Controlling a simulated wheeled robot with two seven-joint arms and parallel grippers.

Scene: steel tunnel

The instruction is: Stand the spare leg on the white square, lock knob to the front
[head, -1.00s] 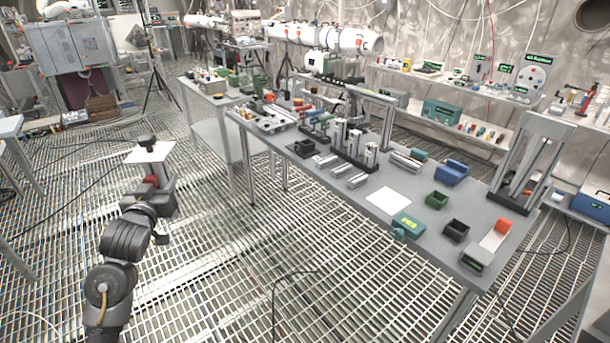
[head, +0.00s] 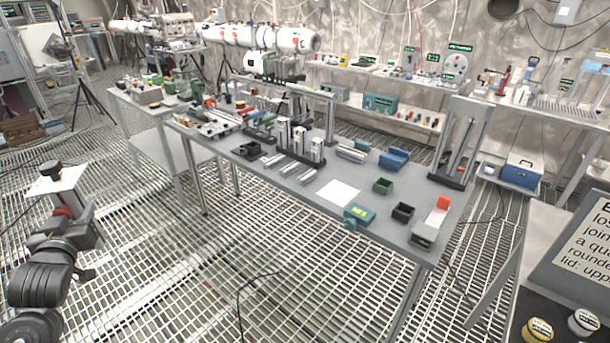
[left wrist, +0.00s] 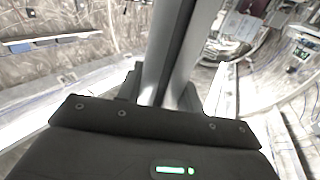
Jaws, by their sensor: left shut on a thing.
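My left gripper (head: 66,212) is at the far left of the head view, over the grating floor and well away from the table. It is shut on a piece that I take for the spare leg (head: 57,182). A pale flat part and a black knob-like part (head: 50,168) show above the jaws; its lower part is hidden by the gripper. In the left wrist view a long grey metal length (left wrist: 165,55) runs up from the gripper. Which way the lock knob faces is unclear. The white square (head: 338,192) lies bare on the table. My right gripper is out of view.
Open grating floor lies in front.

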